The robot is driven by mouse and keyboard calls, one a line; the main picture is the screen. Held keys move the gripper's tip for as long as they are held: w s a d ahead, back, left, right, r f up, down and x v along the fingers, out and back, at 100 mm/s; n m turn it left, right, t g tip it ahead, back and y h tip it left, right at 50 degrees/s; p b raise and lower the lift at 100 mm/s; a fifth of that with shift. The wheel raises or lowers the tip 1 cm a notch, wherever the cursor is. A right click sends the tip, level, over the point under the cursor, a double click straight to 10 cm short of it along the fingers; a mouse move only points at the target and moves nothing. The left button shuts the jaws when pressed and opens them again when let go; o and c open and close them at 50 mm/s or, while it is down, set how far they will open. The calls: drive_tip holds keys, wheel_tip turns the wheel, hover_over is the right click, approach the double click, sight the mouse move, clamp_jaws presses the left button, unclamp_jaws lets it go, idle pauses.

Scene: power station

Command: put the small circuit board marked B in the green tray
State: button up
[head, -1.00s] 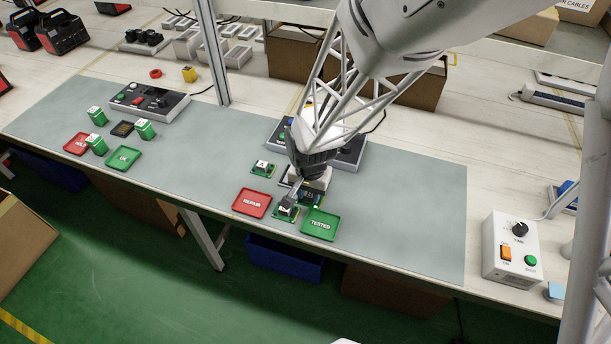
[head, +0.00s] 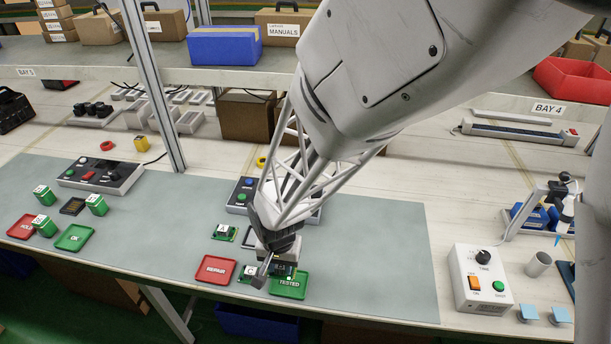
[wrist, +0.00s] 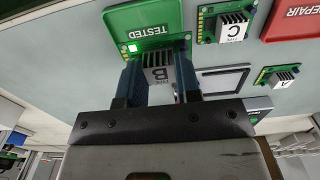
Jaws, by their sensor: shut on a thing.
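The small circuit board B (wrist: 160,73) is green with a finned grey block marked B. My gripper (wrist: 157,62) is shut on that block, one blue finger on each side. In the wrist view the board overlaps the near edge of the green tray marked TESTED (wrist: 125,22). In the head view the board (head: 285,268) shows at the back edge of this tray (head: 290,290), partly hidden by my gripper (head: 268,270). I cannot tell whether it touches the tray.
Board C (wrist: 235,28) lies beside the tray, close to my gripper. The red REPAIR tray (head: 215,269), board A (head: 224,232) and an empty dark-rimmed frame (wrist: 222,80) are near. A control box (head: 243,194) stands behind. The mat to the right is clear.

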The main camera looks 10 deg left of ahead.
drive_tip(key=s+d, duration=1.1)
drive_tip(key=s, duration=0.2)
drive_tip(key=shift+d, duration=0.15)
drive_tip(key=shift+w+f, duration=0.1)
idle(0.4)
hover_over(288, 284)
drive_tip(key=shift+f, duration=0.7)
drive_tip(key=shift+f, duration=0.15)
idle(0.3)
drive_tip(key=shift+f, duration=1.65)
drive_tip(key=shift+f, duration=0.1)
drive_tip(key=o, duration=0.9)
drive_tip(key=shift+o, duration=0.2)
